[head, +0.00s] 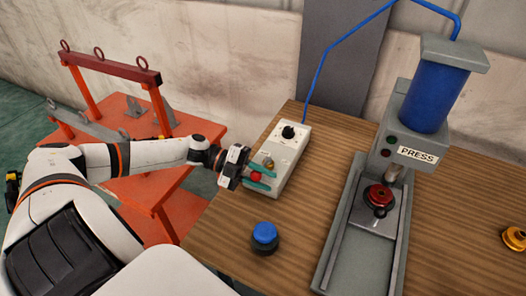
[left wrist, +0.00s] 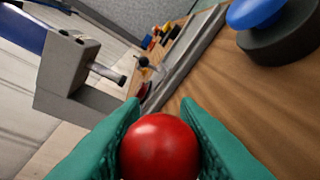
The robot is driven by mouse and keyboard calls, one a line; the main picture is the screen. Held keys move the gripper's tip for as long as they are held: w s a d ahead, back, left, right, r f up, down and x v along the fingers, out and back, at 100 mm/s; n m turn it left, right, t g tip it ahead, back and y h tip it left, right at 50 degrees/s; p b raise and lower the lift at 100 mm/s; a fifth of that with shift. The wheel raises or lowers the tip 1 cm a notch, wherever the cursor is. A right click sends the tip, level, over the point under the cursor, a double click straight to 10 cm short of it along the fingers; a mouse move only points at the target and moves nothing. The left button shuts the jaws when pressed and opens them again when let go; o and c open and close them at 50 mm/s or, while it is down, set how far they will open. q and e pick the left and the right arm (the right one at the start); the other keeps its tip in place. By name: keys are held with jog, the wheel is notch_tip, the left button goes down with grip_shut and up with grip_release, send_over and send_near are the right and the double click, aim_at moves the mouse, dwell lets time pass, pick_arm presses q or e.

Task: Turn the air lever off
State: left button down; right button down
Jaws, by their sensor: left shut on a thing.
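The air lever's red ball knob (head: 256,176) is at the near end of the light grey control box (head: 293,146) on the wooden table. My left gripper (head: 264,179) has its green fingers around the knob, one on each side, and is shut on it. In the left wrist view the red knob (left wrist: 160,147) sits between the two green fingers (left wrist: 160,140). A small brass fitting (head: 269,163) shows on the box just beyond the knob. The lever's stem is mostly hidden by the fingers and knob. My right gripper is not in view.
A blue push button (head: 264,234) on a dark base stands nearer on the table. The press (head: 386,150) with its blue cylinder stands to the right, a red part (head: 379,196) under it. An orange stand (head: 135,120) is at the left. A brass part (head: 514,238) lies far right.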

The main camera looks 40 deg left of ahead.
pick_arm(q)
jog(key=c, duration=1.1)
grip_release()
jog(key=b+v, duration=0.1)
jog(key=v, duration=1.1)
